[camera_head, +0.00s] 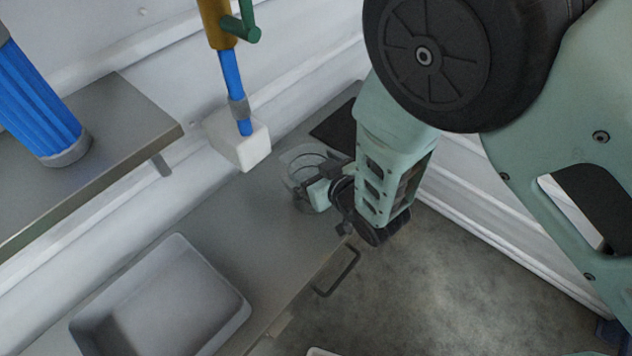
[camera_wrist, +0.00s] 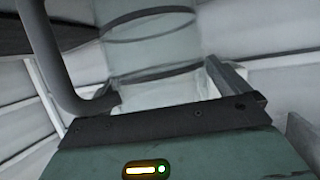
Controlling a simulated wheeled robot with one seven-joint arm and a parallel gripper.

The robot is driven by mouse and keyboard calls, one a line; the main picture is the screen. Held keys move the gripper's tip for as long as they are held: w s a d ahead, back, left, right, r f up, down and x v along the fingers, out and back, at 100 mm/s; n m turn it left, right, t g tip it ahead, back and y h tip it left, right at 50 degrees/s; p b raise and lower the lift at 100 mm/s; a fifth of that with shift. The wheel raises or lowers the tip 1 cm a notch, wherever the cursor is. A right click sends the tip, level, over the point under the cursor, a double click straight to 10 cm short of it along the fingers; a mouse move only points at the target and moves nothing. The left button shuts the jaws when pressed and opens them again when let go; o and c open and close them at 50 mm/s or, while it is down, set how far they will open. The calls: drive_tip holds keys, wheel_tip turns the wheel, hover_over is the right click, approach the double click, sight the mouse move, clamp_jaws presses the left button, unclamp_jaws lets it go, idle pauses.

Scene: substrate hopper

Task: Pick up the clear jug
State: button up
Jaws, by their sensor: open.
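My gripper (camera_head: 322,192) is open at the jug's near side, and my arm hides part of the jug. In the wrist view the jug (camera_wrist: 150,45) fills the upper middle, directly in front of my gripper (camera_wrist: 165,88). A light finger shows to the jug's right. A thick grey curved bar is at its left; I cannot tell if it is the handle. Contact between fingers and jug is unclear.
A grey tray (camera_head: 238,318) sits on the counter (camera_head: 215,215) at lower left. A white block-shaped fitting (camera_head: 243,150) under a blue and brass pipe (camera_head: 230,75) stands behind the jug. A dark flat panel (camera_head: 338,130) lies beyond. A metal shelf (camera_head: 120,130) holds a blue cylinder (camera_head: 35,105).

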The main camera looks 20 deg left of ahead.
drive_tip(key=c, duration=1.1)
drive_tip(key=shift+r, duration=0.1)
